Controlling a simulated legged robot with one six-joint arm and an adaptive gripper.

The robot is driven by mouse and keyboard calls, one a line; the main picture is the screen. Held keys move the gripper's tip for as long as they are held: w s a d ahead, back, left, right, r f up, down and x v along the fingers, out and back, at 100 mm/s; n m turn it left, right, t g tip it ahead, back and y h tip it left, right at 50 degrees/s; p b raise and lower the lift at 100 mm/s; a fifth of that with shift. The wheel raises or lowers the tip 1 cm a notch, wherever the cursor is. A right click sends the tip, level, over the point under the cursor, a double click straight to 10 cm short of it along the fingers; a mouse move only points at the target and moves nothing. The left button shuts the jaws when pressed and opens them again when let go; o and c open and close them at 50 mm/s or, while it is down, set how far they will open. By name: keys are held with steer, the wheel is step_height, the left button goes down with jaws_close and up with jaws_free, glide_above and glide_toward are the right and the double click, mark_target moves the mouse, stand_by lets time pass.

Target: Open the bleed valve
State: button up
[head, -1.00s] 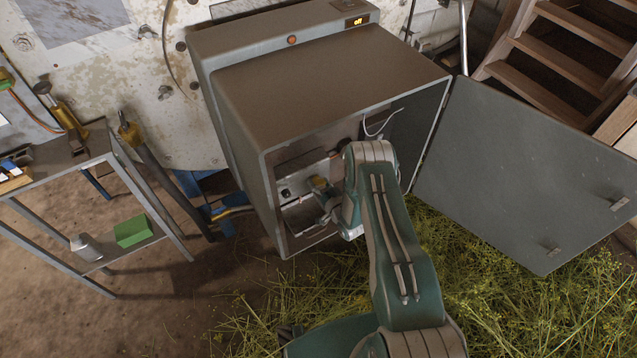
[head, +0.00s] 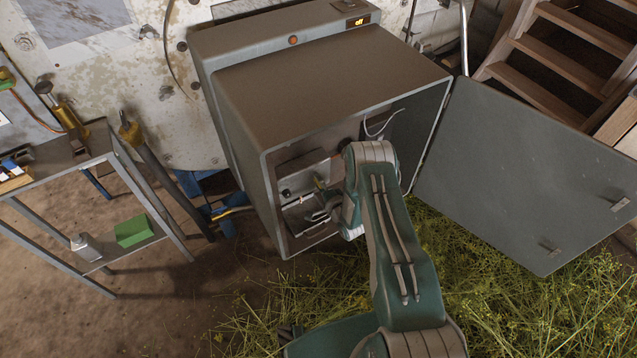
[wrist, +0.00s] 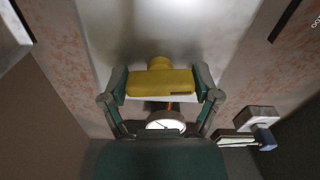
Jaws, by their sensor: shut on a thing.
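The bleed valve's yellow handle (wrist: 160,82) shows in the wrist view as a wide bar on a round yellow stem. My gripper (wrist: 161,84) has a finger at each end of the bar and is shut on it. In the head view my gripper (head: 317,207) is inside the open grey cabinet (head: 330,75), and my arm hides part of the interior. The handle is mostly hidden there, so I cannot tell how far the valve is open. A round white gauge (wrist: 165,126) sits just below the handle in the wrist view.
The cabinet door (head: 530,175) stands open to the right. A small metal fitting (wrist: 260,120) is right of my gripper in the wrist view. A metal shelf table (head: 75,165) stands left. Cut herbs (head: 470,285) cover the floor, and wooden stairs (head: 560,60) are at back right.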

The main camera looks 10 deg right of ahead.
steer(key=shift+d+f+m, duration=0.15)
steer(key=shift+m, duration=0.95)
steer(key=shift+s+f, duration=0.1)
steer(key=o, duration=1)
steer(key=shift+c, duration=0.2)
steer(key=v, duration=1.2)
